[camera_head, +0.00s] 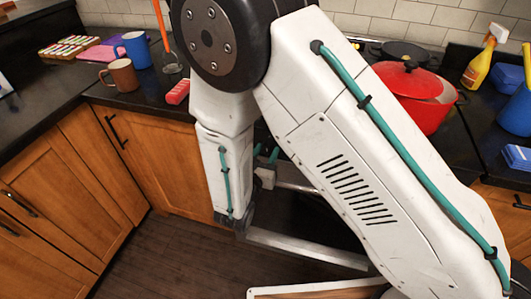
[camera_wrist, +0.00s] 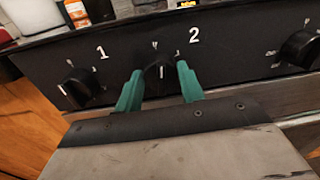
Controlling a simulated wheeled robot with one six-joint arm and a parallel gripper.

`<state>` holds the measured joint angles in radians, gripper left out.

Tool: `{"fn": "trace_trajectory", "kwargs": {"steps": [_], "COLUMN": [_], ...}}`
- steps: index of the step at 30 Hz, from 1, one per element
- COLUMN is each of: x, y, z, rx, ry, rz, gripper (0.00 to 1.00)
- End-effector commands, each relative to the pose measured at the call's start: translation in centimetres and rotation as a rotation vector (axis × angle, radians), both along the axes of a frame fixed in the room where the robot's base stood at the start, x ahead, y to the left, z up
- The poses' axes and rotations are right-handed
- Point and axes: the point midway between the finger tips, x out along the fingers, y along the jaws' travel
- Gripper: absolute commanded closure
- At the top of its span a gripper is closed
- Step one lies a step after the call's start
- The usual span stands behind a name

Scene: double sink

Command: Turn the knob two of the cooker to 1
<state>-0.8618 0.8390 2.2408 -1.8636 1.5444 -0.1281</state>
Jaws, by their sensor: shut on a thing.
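In the wrist view, the black cooker panel (camera_wrist: 235,58) carries several round black knobs. The middle knob (camera_wrist: 161,73) has a white "2" printed above and to its right. Its white pointer line looks roughly upright; the small marks around it are too blurred to read. My gripper (camera_wrist: 159,82) has its two green fingers on either side of this middle knob, shut on it. In the head view my arm covers most of the cooker front and the knobs cannot be seen.
A left knob (camera_wrist: 80,88) beside a "1" and a right knob (camera_wrist: 302,48) flank the middle one. In the head view, a red pot (camera_head: 418,95) stands on the hob, a yellow spray bottle (camera_head: 482,60) to its right. Mugs stand on the left counter.

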Motion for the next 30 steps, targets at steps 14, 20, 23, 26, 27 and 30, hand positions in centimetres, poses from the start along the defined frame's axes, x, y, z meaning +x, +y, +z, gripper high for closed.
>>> {"fn": "trace_trajectory", "kwargs": {"steps": [14,20,23,26,27,30], "x": [-0.05,-0.07,-0.07,-0.07,-0.07,-0.08], "y": [-0.15,-0.17,-0.18,-0.20,-0.21,-0.23], "z": [0.08,0.07,0.08,0.09,0.10,0.11], "rx": [0.400,0.568,0.643,0.706,0.729,0.776], "ry": [-0.146,-0.205,-0.233,-0.256,-0.264,-0.282], "rz": [-0.002,-0.001,-0.001,-0.002,-0.002,-0.002], "gripper": [0.84,0.84,0.84,0.84,0.84,0.84]}}
